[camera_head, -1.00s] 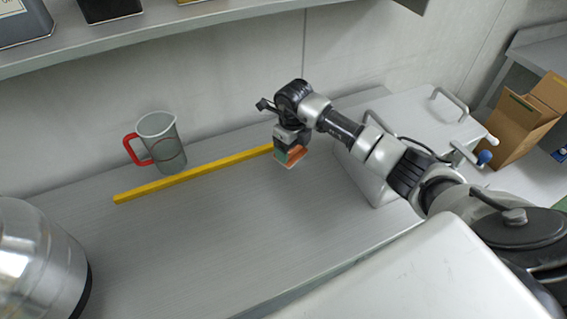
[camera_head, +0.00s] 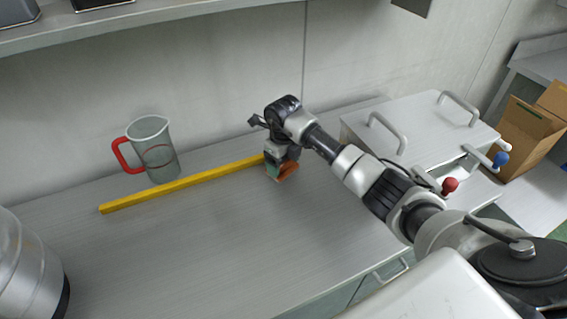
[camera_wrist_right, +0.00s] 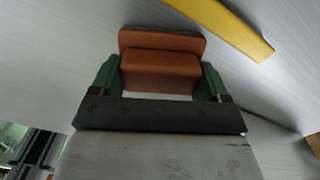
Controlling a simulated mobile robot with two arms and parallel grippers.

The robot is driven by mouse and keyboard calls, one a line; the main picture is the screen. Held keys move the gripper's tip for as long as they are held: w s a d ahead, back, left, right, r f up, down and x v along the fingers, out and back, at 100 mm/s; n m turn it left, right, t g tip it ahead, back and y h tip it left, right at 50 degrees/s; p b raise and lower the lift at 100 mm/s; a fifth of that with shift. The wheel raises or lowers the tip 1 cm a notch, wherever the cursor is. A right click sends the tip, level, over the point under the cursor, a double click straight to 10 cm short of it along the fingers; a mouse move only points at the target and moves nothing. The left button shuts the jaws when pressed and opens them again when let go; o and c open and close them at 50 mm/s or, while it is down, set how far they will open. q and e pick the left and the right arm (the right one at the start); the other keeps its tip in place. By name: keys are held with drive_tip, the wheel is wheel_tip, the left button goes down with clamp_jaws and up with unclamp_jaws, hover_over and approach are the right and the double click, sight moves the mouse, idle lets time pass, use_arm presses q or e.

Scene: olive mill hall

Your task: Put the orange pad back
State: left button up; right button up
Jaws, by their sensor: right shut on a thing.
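The orange pad (camera_wrist_right: 160,68) is a brown-orange block with a wider flange, held between the green fingers of my right gripper (camera_wrist_right: 161,82) in the right wrist view. In the head view my right gripper (camera_head: 278,172) is near the right end of a yellow bar, low over the grey worktop, with the pad (camera_head: 288,172) showing at its fingertips. I cannot tell whether the pad touches the worktop. My left gripper is in neither view.
The yellow bar (camera_head: 180,186) lies along the grey worktop (camera_head: 190,245). A clear jug (camera_head: 158,152) with a red handle stands behind it. A metal vessel (camera_head: 25,270) is at the lower left. A grey box with handles (camera_head: 420,125) stands right of my gripper.

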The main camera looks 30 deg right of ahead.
drive_tip(key=shift+f, duration=0.15)
drive_tip(key=o, duration=0.9)
drive_tip(key=shift+c, duration=0.2)
wheel_tip(320, 180, up, 12)
drive_tip(key=p, duration=0.8)
drive_tip(key=shift+r, duration=0.2)
